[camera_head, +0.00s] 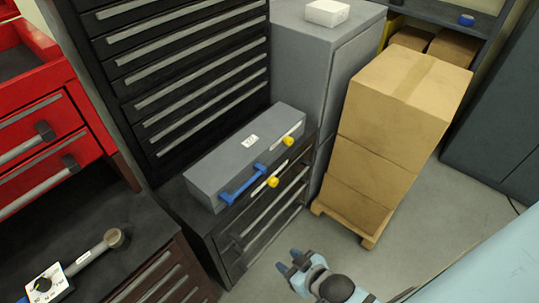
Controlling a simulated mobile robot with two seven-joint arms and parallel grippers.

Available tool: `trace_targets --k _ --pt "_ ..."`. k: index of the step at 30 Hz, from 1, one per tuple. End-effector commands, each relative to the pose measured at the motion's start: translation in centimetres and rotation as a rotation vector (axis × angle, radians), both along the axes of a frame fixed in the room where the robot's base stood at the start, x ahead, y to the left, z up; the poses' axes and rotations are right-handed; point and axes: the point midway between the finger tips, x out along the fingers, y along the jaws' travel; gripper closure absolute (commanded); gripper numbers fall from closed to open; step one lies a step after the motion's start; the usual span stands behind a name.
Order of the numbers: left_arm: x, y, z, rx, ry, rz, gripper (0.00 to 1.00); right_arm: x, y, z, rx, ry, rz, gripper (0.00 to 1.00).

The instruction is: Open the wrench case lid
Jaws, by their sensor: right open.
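The wrench case (235,160) is a long grey box with a small white label on top. It lies on a low dark drawer cabinet (230,242), and its lid looks closed. My right gripper (289,261) is open and empty at the bottom of the view, in front of the cabinet and apart from the case. My left gripper does not show.
A tall black drawer cabinet (170,70) stands behind the case. Stacked cardboard boxes (385,130) on a pallet stand to the right, beside a grey cabinet (310,50). A red tool chest (40,130) is at left. Some floor (440,220) is clear at right.

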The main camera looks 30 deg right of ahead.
Motion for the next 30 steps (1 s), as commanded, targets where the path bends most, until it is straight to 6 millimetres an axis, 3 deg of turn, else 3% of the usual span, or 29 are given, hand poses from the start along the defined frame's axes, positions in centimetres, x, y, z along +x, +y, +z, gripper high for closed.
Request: trace_targets --k 4,7,12,14,18,21,26,30 --pt "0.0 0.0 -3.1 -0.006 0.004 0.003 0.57 3.0 -1.1 -1.1 -0.153 -0.112 0.118 0.59" --pt "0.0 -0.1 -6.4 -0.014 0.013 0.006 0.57 6.5 -2.3 -1.5 -0.377 -0.262 0.267 0.59" --pt "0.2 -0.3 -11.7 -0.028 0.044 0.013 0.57 11.9 -4.2 -0.5 -0.821 -0.533 0.505 0.59" --pt "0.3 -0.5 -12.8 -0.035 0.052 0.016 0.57 13.2 -4.7 0.1 -0.96 -0.61 0.566 0.59" --pt "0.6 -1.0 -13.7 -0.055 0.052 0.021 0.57 15.1 -5.4 1.4 -1.197 -0.731 0.657 0.59" --pt "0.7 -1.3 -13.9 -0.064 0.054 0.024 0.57 15.7 -5.6 2.0 -1.277 -0.769 0.682 0.59" --pt "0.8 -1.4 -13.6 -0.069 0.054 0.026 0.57 17.0 -5.2 2.3 -1.298 -0.779 0.687 0.59" --pt "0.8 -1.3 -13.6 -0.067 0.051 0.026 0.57 19.3 -4.3 1.8 -1.296 -0.777 0.685 0.59"
